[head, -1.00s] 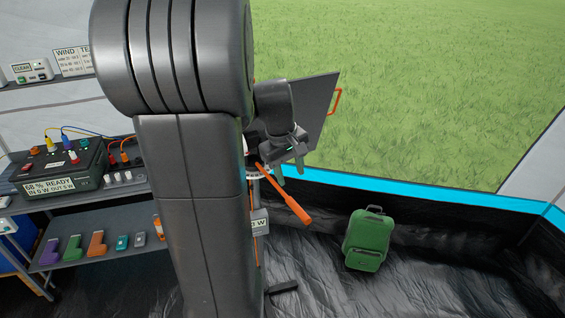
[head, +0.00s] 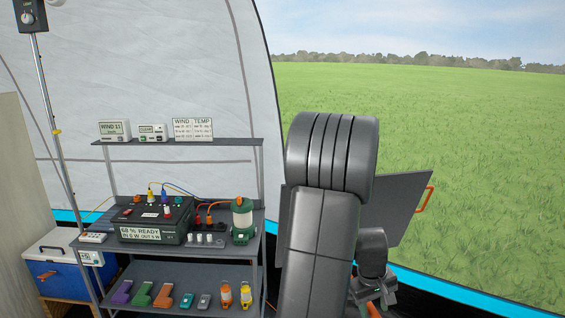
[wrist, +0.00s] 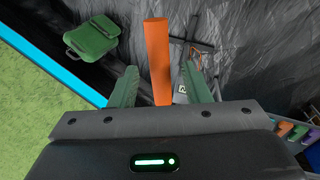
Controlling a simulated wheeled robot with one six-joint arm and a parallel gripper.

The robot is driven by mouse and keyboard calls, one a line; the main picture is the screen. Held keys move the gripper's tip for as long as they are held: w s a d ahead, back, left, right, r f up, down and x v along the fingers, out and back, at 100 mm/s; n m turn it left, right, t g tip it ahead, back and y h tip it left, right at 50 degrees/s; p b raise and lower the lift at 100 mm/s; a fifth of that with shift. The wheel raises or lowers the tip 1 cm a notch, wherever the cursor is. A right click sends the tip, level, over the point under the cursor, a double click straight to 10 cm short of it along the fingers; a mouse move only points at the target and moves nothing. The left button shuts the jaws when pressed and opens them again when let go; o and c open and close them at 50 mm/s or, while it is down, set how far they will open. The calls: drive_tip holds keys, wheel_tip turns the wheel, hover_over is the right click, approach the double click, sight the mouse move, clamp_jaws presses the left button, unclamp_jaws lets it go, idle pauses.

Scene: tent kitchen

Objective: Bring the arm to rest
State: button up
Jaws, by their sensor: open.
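My gripper (head: 375,300) is low in the head view, right of my dark arm, with its fingers near the bottom edge. In the wrist view my gripper (wrist: 160,75) points down with its two green fingers spread apart. An orange bar (wrist: 157,55) shows between the fingers, with gaps on both sides. I cannot tell how far below the fingers it is. Nothing is held.
A dark panel (head: 400,210) with an orange handle is behind the gripper. A green bag (wrist: 92,40) lies on the black floor. A blue cooler (head: 55,275) is far left.

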drive_tip(key=shift+f, duration=0.6)
drive_tip(key=shift+r, duration=0.15)
wheel_tip(320, 180, up, 14)
drive_tip(key=a+b, duration=0.1)
drive_tip(key=a, duration=0.2)
drive_tip(key=d+f, duration=0.1)
drive_tip(key=f, duration=0.3)
drive_tip(key=d+f, duration=0.1)
drive_tip(key=f, duration=0.4)
drive_tip(key=d+f+p, duration=0.1)
drive_tip(key=f, duration=0.4)
drive_tip(key=shift+d+f, duration=0.1)
drive_tip(key=shift+a+f, duration=0.1)
drive_tip(key=shift+a, duration=0.15)
drive_tip(key=shift+s+a, duration=0.15)
drive_tip(key=shift+a, duration=0.25)
